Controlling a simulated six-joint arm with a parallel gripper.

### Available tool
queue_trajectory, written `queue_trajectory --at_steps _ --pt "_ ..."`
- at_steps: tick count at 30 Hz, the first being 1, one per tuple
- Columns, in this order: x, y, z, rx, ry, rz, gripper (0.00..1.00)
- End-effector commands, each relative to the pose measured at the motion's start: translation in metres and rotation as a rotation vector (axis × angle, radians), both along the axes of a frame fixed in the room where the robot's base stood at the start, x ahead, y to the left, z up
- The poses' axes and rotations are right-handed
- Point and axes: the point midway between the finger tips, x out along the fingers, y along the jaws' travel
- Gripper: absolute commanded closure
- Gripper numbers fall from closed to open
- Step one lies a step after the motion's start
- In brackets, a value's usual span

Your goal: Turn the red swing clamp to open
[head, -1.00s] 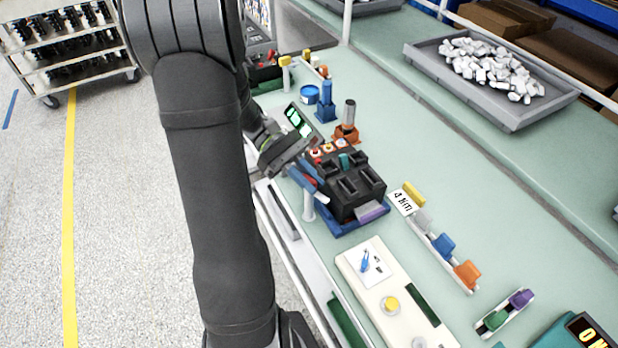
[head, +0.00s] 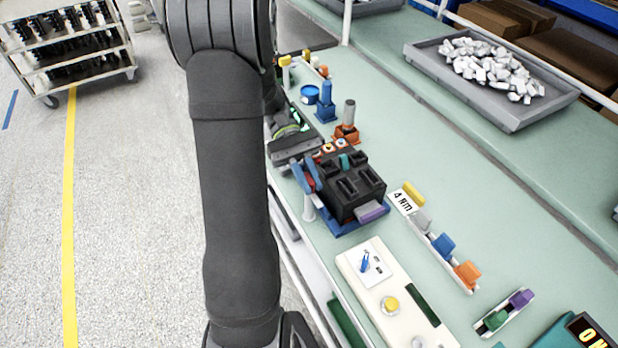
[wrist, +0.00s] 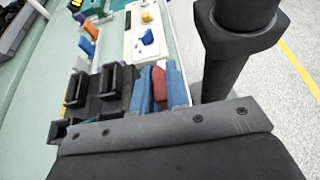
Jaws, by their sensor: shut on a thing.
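The red swing clamp (wrist: 160,84) shows as a red piece between the two blue fingers of my gripper (wrist: 160,92) in the wrist view. My gripper is shut on it. In the head view my gripper (head: 306,177) is at the near left side of the black breaker block (head: 352,205), above a white post (head: 309,208). Little of the clamp shows there, as the fingers cover most of it. The block sits in a blue fixture (head: 358,224) and also shows in the wrist view (wrist: 104,95).
An orange stand with a grey-topped post (head: 347,130) and a blue stand (head: 326,108) are behind the block. A cream panel with a yellow button (head: 380,292) lies in front. A rack of coloured pieces (head: 440,250) is to the right. The bench between is clear.

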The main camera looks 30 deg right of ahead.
Motion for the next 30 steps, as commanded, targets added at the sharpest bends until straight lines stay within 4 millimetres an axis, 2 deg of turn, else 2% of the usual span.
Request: queue_trajectory --at_steps 5,6,9,20,23,27,30 --pt "0.0 0.0 0.001 -0.001 0.001 0.0 1.0" --pt "0.0 0.0 0.001 -0.001 0.001 0.0 0.84" --pt "0.0 0.0 0.001 -0.001 0.001 0.0 0.65" --pt "0.0 0.0 0.004 -0.001 0.0 0.001 0.65" --pt "0.0 0.0 0.015 -0.004 -0.003 0.001 0.65" --pt "0.0 0.0 0.044 -0.004 -0.004 -0.001 0.65" --pt "-0.022 -0.007 0.054 -0.003 -0.001 -0.004 0.65"
